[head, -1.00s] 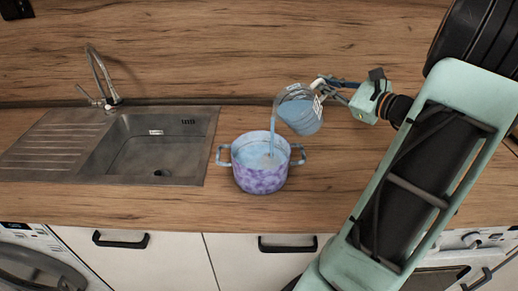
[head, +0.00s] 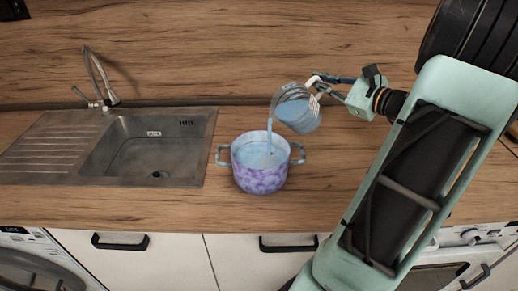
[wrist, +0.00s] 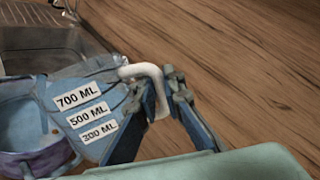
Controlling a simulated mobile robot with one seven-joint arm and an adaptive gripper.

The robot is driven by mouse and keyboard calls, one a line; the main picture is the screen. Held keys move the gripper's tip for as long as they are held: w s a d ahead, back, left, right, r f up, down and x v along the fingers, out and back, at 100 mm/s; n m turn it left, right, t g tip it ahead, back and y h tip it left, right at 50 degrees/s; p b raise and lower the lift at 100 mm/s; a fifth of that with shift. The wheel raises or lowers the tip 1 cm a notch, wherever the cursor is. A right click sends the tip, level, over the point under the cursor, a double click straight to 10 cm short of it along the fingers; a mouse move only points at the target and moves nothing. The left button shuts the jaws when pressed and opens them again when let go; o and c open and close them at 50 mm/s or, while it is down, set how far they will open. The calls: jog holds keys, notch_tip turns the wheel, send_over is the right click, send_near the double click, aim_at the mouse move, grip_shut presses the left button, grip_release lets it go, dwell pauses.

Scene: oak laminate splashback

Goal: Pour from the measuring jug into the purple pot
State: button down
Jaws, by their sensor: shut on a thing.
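The clear measuring jug (head: 299,112) holds light blue liquid and is tilted to the left above the right side of the pot. A blue stream (head: 270,135) falls from its lip into the purple pot (head: 260,178). The pot stands upright on the counter with blue liquid inside. My gripper (head: 321,82) is shut on the jug's white handle, on the jug's right. In the wrist view my gripper (wrist: 166,92) has its fingers around the white handle, and the jug (wrist: 85,100) shows volume labels. The pot (wrist: 40,155) is partly cut off there.
A steel sink (head: 150,145) with a tap (head: 100,80) lies left of the pot. The wooden counter (head: 130,207) is clear in front of it and right of the pot. A wooden splashback (head: 230,50) stands behind.

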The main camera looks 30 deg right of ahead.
jog(key=shift+a+r+n+h+b, duration=0.15)
jog(key=shift+a+r+n+b, duration=0.1)
jog(key=shift+a+n+b, duration=0.2)
jog(key=shift+a+r+n+h+b, duration=0.2)
jog(key=shift+a+n+b, duration=0.1)
jog(key=shift+a+n, duration=0.2)
dwell(2.2)
